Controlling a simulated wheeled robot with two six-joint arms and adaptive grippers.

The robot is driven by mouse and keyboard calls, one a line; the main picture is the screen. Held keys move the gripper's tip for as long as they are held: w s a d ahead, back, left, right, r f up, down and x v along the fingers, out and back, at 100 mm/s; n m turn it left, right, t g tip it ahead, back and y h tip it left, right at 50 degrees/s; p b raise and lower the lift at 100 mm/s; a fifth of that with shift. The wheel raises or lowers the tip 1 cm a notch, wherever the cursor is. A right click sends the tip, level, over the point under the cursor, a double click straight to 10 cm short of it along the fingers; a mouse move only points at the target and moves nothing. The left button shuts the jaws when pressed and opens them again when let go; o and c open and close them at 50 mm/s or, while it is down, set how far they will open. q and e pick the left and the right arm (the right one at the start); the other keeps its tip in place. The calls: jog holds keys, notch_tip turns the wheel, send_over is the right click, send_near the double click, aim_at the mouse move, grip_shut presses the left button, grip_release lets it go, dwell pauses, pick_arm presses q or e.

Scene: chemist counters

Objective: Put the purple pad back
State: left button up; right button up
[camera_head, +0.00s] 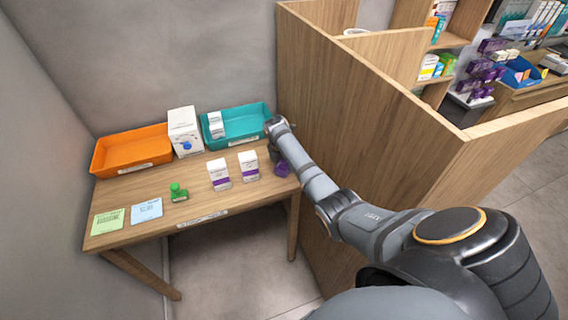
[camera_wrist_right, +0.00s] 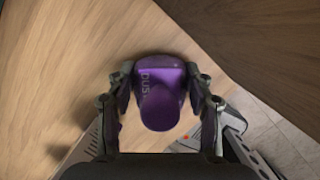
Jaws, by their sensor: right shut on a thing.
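The purple pad (camera_wrist_right: 160,92) is between the two fingers of my right gripper (camera_wrist_right: 160,105), which is shut on it, in the right wrist view. Pale lettering shows on the pad's side. In the head view the purple pad (camera_head: 282,169) shows at the right end of the wooden table (camera_head: 195,200), beside the wooden partition. My right gripper (camera_head: 274,152) is there, partly hidden by its own arm. I cannot tell whether the pad touches the tabletop. My left gripper is not in view.
An orange tray (camera_head: 133,166), a white box with a blue dot (camera_head: 184,128) and a teal tray (camera_head: 255,113) stand along the back. Two white-and-purple boxes, a green stamp (camera_head: 178,192), and green and blue cards lie in front. A tall wooden partition (camera_head: 345,130) borders the table's right side.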

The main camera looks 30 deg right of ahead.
aim_at(280, 168)
jog(key=o, duration=1.4)
jog(key=v, duration=1.2)
jog(key=shift+w, duration=0.1)
